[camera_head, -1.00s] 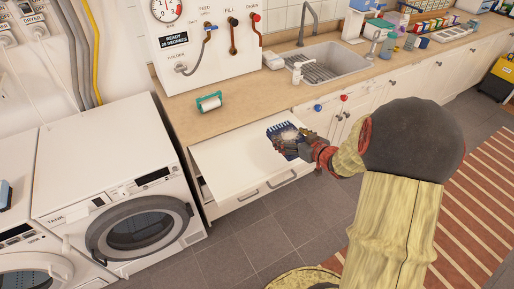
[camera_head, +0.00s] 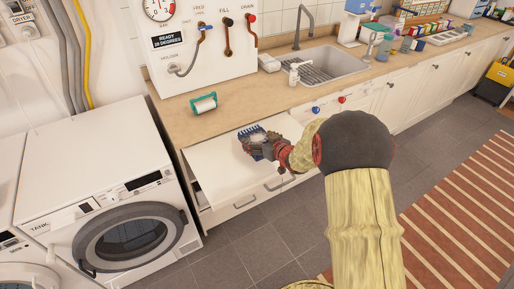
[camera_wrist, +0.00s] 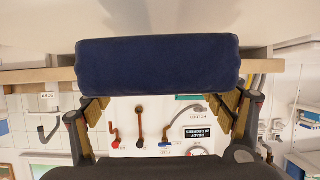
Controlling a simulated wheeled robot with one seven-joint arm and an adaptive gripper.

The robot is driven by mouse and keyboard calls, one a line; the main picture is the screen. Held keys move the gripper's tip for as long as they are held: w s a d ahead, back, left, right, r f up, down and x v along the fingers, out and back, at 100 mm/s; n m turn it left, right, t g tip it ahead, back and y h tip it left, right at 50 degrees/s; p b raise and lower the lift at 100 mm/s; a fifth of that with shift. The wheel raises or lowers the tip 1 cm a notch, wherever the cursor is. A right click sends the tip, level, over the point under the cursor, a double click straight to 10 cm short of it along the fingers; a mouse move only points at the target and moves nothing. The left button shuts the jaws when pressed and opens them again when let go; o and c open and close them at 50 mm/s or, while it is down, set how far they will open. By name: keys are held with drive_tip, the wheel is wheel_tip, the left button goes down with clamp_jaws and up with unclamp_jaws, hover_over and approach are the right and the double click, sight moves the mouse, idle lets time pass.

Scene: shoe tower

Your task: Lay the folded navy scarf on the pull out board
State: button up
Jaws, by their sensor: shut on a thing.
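The folded navy scarf (camera_head: 252,135) shows in the head view as a small dark blue bundle with a pale fringe or pattern. In the wrist view it is a plain navy roll (camera_wrist: 158,65) spanning across both fingers. The white pull out board (camera_head: 215,178) extends from under the counter. The scarf appears over the board's right part; the gap between them cannot be judged. My gripper and arm hide part of the board.
The wooden counter (camera_head: 235,98) runs behind the board, with a green-and-white roll (camera_head: 204,103) near its edge. A washing machine (camera_head: 110,180) stands left of the board. The board's left part is clear.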

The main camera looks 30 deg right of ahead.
drive_tip(key=shift+w+a+f+b, duration=0.15)
drive_tip(key=shift+f+b, duration=0.4)
drive_tip(key=shift+f, duration=0.35)
drive_tip(key=shift+w+d+f+b, duration=0.15)
drive_tip(key=shift+f+b, duration=0.35)
drive_tip(key=shift+f, duration=0.4)
drive_tip(key=shift+a, duration=0.1)
drive_tip(key=shift+f, duration=0.15)
drive_tip(key=o, duration=1.3)
drive_tip(key=shift+s, duration=0.1)
drive_tip(key=shift+o, duration=0.4)
